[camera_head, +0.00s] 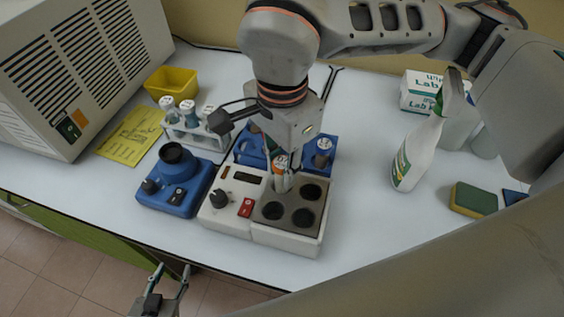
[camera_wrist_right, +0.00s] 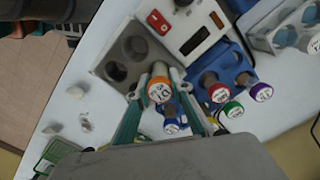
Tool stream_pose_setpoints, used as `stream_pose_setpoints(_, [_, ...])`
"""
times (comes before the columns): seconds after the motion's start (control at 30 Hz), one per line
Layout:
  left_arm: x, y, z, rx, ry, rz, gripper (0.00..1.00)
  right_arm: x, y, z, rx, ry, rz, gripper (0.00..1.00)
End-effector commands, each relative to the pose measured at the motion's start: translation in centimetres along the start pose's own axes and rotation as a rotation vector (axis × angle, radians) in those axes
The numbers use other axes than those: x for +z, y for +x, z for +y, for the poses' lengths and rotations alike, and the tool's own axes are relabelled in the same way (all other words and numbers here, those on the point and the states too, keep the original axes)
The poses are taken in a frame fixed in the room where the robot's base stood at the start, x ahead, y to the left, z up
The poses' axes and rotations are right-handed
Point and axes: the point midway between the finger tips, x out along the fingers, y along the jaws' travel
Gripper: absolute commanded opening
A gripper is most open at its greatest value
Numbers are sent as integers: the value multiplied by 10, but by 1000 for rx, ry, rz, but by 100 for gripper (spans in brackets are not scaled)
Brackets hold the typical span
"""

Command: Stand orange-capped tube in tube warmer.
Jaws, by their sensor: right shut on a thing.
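The orange-capped tube (camera_head: 281,163) is upright or nearly so between the fingers of my right gripper (camera_head: 283,184), which is shut on it. In the right wrist view the orange cap (camera_wrist_right: 159,90) faces the camera, between the green-sided fingers (camera_wrist_right: 160,78). The tube warmer (camera_head: 228,217) is a white box with a grey block with round holes, a display, a knob and a red switch. The tube is over the block's back left part; that hole is hidden, so I cannot tell whether the tube's lower end is inside. My left gripper (camera_head: 168,284) is open and empty, below the table's front edge.
A blue device (camera_head: 174,187) stands left of the warmer, a blue rack (camera_head: 326,147) with capped tubes behind it. A white rack (camera_head: 196,137), yellow bin (camera_head: 171,83), spray bottle (camera_head: 417,152) and sponge (camera_head: 473,199) stand farther out. Table right of the warmer is clear.

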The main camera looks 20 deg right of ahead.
Motion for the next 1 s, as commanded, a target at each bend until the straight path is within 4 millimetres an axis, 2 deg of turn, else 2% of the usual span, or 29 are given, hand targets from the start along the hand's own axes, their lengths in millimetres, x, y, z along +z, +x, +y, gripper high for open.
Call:
stream_pose_setpoints(0.1, [7, 2, 1, 1, 0, -6, 40, 0, 4, 0, 0, 0, 0, 0])
stream_pose_setpoints(0.43, [4, 2, 1, 0, -1, -1, 40, 0, 4, 0, -1, 1, 0, 0])
stream_pose_setpoints(0.47, [4, 2, 0, 0, -1, 0, 40, 0, 4, 0, -1, 1, -1, 24])
stream_pose_setpoints(0.53, [2, 1, 0, -1, -1, 2, 40, 0, 4, 0, -1, 1, 0, 41])
stream_pose_setpoints(0.87, [4, 1, 1, 0, -3, -1, 40, 0, 4, 0, -1, 1, 0, 41])
stream_pose_setpoints(1.0, [5, 1, 1, 0, -2, -2, 40, 0, -5, -1, -4, 1, 0, 41])
